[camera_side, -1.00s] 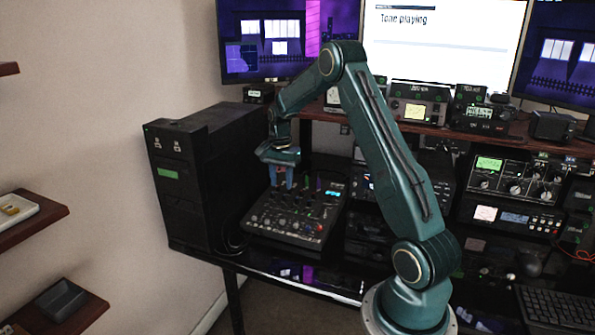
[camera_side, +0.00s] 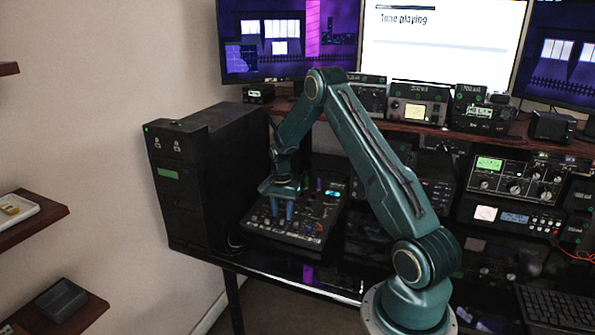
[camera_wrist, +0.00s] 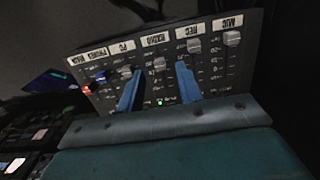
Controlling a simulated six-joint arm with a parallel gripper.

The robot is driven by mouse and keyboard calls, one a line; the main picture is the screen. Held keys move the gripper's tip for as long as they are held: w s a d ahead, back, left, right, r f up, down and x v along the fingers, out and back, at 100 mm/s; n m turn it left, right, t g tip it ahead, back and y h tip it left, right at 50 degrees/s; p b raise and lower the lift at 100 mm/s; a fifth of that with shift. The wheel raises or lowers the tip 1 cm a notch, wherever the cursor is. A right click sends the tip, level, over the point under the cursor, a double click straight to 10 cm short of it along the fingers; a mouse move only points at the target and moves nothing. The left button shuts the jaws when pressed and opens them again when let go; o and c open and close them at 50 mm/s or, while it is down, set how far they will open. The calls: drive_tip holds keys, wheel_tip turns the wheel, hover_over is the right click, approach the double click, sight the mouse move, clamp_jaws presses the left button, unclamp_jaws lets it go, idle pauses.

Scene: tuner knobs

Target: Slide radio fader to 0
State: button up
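The mixer panel (camera_side: 322,217) lies on the desk beside the black tower. In the wrist view its labels appear upside down, and the RADIO label (camera_wrist: 155,40) sits above a grey fader cap. That radio fader (camera_wrist: 159,63) shows between my two blue fingers, with gaps on both sides. My gripper (camera_wrist: 158,73) is open; in the side view my gripper (camera_side: 282,219) points down over the front part of the mixer. I cannot tell whether the fingertips touch the panel. The scale mark at the fader is too small to read.
The REC fader (camera_wrist: 194,46) is close to the right finger, and the PC fader (camera_wrist: 125,70) is close to the left finger. The MIC fader (camera_wrist: 231,38) is farther right. A black tower (camera_side: 180,190) stands left of the mixer. A monitor (camera_side: 440,45) reads "Tone playing".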

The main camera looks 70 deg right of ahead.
sight(282, 222)
drive_tip(key=shift+f, duration=1.25)
clamp_jaws()
